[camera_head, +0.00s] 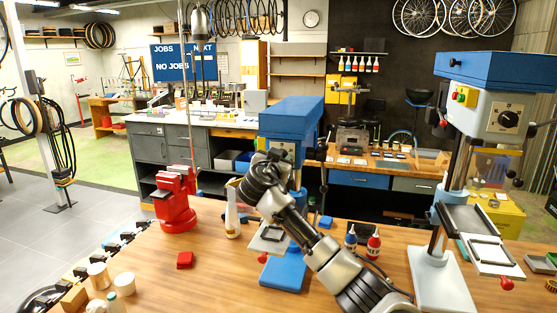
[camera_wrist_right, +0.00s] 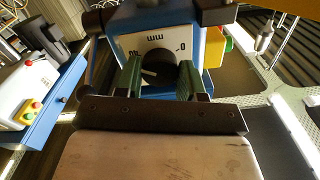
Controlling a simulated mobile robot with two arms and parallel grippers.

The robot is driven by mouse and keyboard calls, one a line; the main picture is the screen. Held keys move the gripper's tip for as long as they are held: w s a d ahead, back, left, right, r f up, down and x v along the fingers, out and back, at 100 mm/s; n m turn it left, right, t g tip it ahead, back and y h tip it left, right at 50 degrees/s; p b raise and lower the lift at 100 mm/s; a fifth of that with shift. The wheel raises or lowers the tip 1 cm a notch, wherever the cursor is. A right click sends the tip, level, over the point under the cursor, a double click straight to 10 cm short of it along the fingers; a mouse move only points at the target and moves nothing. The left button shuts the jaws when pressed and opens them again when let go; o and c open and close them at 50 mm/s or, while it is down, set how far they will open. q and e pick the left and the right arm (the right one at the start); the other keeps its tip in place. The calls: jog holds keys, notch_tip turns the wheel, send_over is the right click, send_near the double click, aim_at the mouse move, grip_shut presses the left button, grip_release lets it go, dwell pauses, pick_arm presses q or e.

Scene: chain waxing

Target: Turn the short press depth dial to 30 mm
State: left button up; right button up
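The short press, with a blue head (camera_head: 291,117) and a blue base (camera_head: 283,273), stands on the wooden bench in the middle of the head view. My right arm reaches up to its front, hiding the dial there. In the right wrist view the black depth dial (camera_wrist_right: 157,76) sits on a white scale plate marked mm, 0 and 40, seen upside down. A short white pointer mark shows at the dial's left. My right gripper (camera_wrist_right: 159,80) has its green-padded fingers on either side of the dial, apart; I cannot tell whether they touch it. My left gripper is out of view.
A taller press (camera_head: 495,70) with its own dial stands at the right. A red vise (camera_head: 175,198) stands at the left.

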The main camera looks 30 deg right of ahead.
jog(key=shift+c, duration=1)
jog(key=shift+f, duration=0.1)
jog(key=shift+n+b, duration=1.05)
jog(key=shift+n, duration=4.85)
jog(key=o, duration=0.9)
